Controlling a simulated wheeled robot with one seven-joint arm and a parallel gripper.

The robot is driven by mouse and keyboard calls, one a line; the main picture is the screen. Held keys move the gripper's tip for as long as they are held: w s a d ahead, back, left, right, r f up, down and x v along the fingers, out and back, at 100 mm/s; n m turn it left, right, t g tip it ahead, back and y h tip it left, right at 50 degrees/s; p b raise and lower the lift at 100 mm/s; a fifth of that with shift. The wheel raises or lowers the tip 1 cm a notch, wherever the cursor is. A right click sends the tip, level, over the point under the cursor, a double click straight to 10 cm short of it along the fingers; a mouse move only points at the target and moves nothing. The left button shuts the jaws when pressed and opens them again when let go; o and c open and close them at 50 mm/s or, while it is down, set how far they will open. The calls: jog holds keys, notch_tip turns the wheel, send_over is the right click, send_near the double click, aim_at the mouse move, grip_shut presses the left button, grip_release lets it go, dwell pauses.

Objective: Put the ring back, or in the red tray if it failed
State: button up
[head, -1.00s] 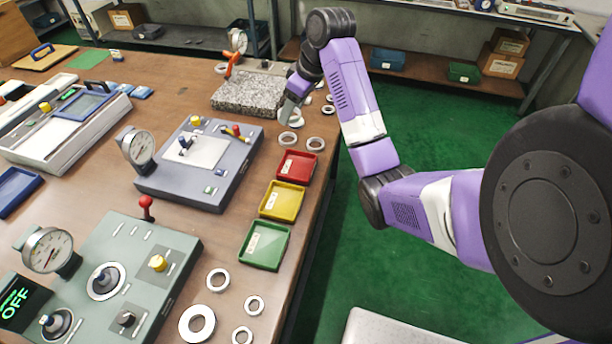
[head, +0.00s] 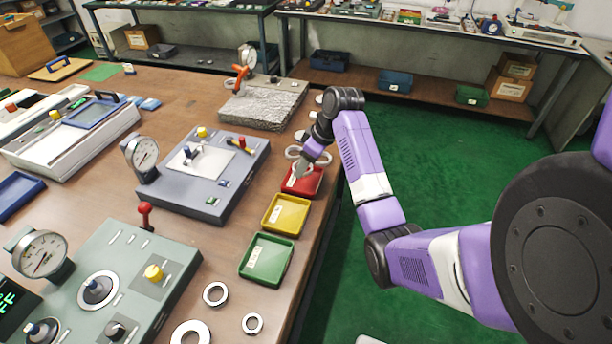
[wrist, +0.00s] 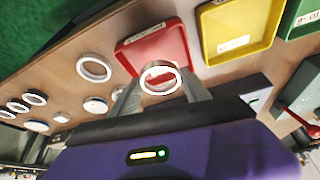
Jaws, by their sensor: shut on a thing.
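My gripper (wrist: 160,88) is shut on a metal ring (wrist: 159,66), held between its fingertips in the wrist view. The red tray (wrist: 177,39) lies just beyond and partly behind the held ring in that view. In the head view my gripper (head: 303,172) is over the red tray (head: 313,188), at its far left part. I cannot tell the exact height of the ring above the tray. The visible tray floor shows no other ring. Several loose rings lie beside the tray, one of them a larger ring (wrist: 94,68) in the wrist view.
A yellow tray (head: 270,227) and a green tray (head: 246,268) stand in line in front of the red one. A grey gauge station (head: 190,205) is to the left. A granite block (head: 262,122) lies behind. The table's right edge is close.

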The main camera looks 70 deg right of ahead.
aim_at(306, 183)
jog(key=shift+f, duration=2.45)
jog(key=shift+f, duration=0.15)
jog(key=o, duration=1.3)
jog(key=v, duration=1.2)
